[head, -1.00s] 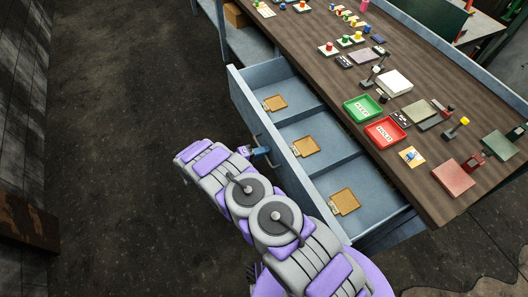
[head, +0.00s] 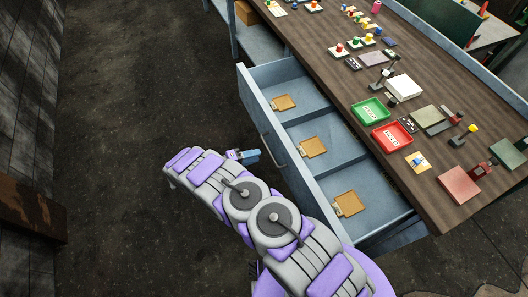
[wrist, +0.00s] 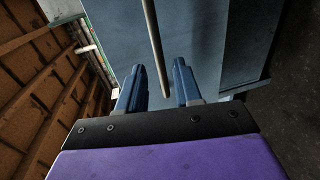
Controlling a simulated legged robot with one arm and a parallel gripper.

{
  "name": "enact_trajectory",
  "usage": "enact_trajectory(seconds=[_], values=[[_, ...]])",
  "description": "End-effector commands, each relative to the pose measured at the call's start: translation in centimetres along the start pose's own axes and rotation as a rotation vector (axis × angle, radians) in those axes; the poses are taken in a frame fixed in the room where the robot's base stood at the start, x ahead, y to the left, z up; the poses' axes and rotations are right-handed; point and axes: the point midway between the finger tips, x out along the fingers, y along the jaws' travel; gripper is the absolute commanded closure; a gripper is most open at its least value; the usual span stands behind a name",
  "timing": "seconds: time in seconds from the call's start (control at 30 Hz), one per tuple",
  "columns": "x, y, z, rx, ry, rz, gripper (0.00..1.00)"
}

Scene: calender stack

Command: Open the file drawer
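The file drawer (head: 272,142) is blue-grey and stands pulled out from under the workbench in the head view. Three compartments show, each with a tan clipboard-like piece. Its bar handle is on the drawer front (wrist: 220,50) and shows in the wrist view as a thin grey rod (wrist: 153,40). My gripper (head: 250,156) is outside the drawer, to the left of its front. In the wrist view my gripper (wrist: 160,80) has its two blue fingers apart, with the rod's end seen between them. No contact with the handle shows.
The wooden workbench top (head: 350,95) holds a green tray (head: 371,110), a red tray (head: 391,136), stamps and pads. A rusty block (head: 30,210) stands at the far left. The dark floor (head: 130,110) left of the drawer is free.

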Motion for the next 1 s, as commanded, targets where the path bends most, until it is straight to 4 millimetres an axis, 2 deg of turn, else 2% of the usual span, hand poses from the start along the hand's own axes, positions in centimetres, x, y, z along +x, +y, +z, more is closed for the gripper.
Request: enact_trajectory(seconds=[0.03, 0.2, 0.4, 0.63, 1.0], values=[[-1.2, 0.1, -0.1, 0.001, 0.004, -0.004, 0.66], [-5.0, 0.0, -0.1, 0.002, 0.002, -0.004, 0.66], [-8.2, -0.1, -0.1, 0.001, 0.0, -0.003, 0.66], [-9.7, -0.1, 0.0, -0.002, 0.0, -0.003, 0.66], [-9.9, -0.1, 0.0, -0.002, -0.001, -0.003, 0.66]])
